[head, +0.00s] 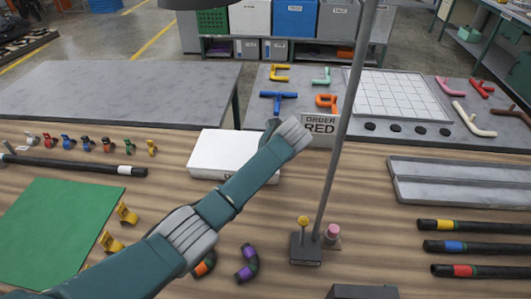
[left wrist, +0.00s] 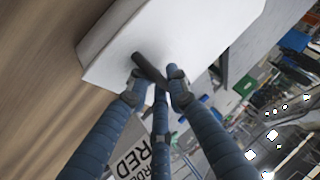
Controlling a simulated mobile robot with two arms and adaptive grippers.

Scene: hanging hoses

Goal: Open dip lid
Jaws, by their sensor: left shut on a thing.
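The white dip box (head: 210,150) stands on the wooden table near the middle of the head view, partly covered by my left arm. Its lid looks flat; I see no opening. In the left wrist view its white top (left wrist: 200,35) fills the upper middle, with a short dark bar-like handle (left wrist: 147,66) at it. My left gripper (left wrist: 156,85) is shut on this handle, its fingers on both sides of it. In the head view, the left hand mostly hides its fingers and the handle. My right gripper is not in view.
A green mat (head: 60,225) lies left, a grey tray (head: 450,185) right, and black hoses with coloured bands (head: 475,247) front right.

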